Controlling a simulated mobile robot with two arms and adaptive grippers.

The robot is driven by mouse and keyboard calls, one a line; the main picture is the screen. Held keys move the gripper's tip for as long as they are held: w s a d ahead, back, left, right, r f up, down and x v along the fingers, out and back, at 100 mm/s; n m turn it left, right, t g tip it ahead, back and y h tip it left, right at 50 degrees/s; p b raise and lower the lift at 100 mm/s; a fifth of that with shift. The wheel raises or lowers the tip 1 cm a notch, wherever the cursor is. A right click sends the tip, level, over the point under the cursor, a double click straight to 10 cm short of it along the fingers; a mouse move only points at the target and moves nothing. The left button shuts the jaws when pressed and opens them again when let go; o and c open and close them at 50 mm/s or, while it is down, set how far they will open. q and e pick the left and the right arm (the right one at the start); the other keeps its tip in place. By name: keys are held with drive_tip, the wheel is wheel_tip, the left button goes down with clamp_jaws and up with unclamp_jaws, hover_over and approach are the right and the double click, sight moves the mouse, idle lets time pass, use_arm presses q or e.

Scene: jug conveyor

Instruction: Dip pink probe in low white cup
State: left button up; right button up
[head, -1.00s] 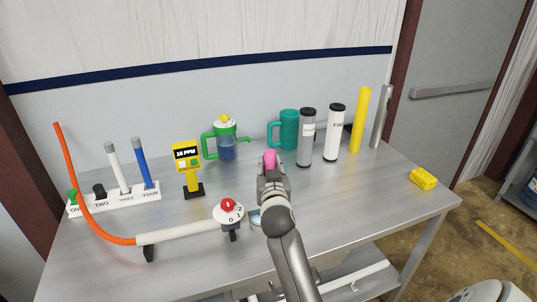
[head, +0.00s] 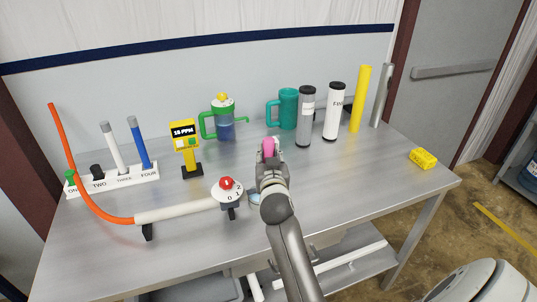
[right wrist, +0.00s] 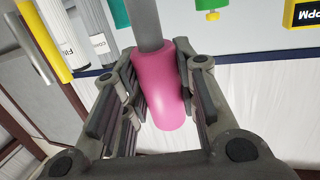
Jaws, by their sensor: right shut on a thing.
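The pink probe (right wrist: 160,92) has a thick pink handle and a grey shaft, which runs out of the top of the right wrist view. In the head view the pink end (head: 268,146) sticks up between my fingers. My right gripper (head: 271,156) is shut on the pink handle above the middle of the table; its fingers also show on both sides of it in the wrist view (right wrist: 160,85). A low pale cup (head: 254,198) shows just left of my wrist, mostly hidden behind it. The probe's lower tip is hidden. My left gripper is not in view.
A yellow PPM meter (head: 184,133), a green-handled jug (head: 224,121) and a teal mug (head: 288,108) stand behind. Several tall cylinders are at back right. A valve pipe with red knob (head: 227,183) lies left of my arm.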

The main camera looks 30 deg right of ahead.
drive_tip(key=shift+f+b, duration=1.1)
drive_tip(key=shift+f, duration=0.5)
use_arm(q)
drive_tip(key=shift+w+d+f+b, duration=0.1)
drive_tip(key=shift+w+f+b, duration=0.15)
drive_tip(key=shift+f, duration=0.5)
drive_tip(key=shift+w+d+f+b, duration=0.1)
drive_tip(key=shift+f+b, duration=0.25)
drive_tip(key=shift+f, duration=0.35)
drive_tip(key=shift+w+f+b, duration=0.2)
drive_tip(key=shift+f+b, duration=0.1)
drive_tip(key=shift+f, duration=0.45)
use_arm(e)
drive_tip(key=shift+f, duration=1.3)
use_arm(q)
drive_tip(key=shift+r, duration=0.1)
use_arm(e)
drive_tip(key=shift+r, duration=0.15)
drive_tip(key=shift+r+p, duration=3.5)
drive_tip(key=shift+r, duration=0.15)
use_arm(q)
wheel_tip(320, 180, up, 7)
use_arm(e)
drive_tip(key=shift+s, duration=0.1)
